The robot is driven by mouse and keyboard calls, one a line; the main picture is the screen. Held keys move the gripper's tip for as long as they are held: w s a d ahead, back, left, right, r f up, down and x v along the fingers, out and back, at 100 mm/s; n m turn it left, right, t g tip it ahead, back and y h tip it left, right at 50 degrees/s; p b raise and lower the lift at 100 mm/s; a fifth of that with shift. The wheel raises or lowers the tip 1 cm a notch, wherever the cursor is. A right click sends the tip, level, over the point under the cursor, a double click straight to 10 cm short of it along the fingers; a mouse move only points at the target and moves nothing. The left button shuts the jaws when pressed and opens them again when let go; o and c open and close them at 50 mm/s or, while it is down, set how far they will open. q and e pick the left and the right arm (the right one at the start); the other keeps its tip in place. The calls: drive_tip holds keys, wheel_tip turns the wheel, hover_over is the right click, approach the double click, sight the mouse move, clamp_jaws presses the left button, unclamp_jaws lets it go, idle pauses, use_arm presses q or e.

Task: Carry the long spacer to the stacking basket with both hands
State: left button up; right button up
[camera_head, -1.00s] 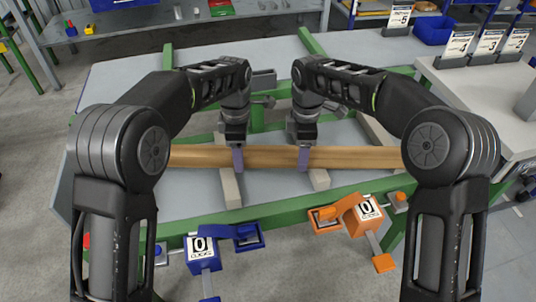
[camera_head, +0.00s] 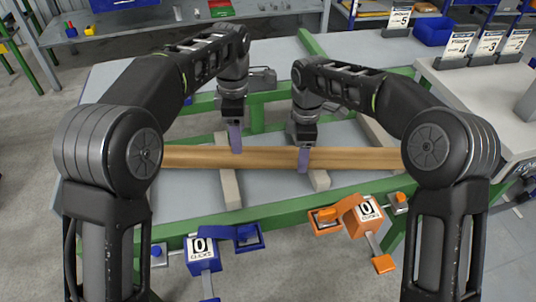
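A long brown wooden bar (camera_head: 265,158), which looks to be the long spacer, lies level across pale supports on the runout table (camera_head: 150,202). Its ends are hidden behind my arms. My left gripper (camera_head: 236,146) is above and at the far edge of the bar, its lavender fingertips no longer reaching across it. My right gripper (camera_head: 304,160) has its lavender finger down across the near face of the bar, right of the middle. The finger gap of either gripper does not show. I cannot make out a stacking basket for certain.
A blue clicker box (camera_head: 203,254) and an orange one (camera_head: 362,214), both showing 0, stand at the near green rail. A blue bin (camera_head: 433,31) and numbered cards (camera_head: 488,43) are at the far right. A shelf bench (camera_head: 190,15) is behind.

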drive_tip(key=shift+r, duration=0.1)
wheel_tip(320, 180, up, 7)
drive_tip(key=shift+r, duration=0.15)
idle(0.4)
idle(0.4)
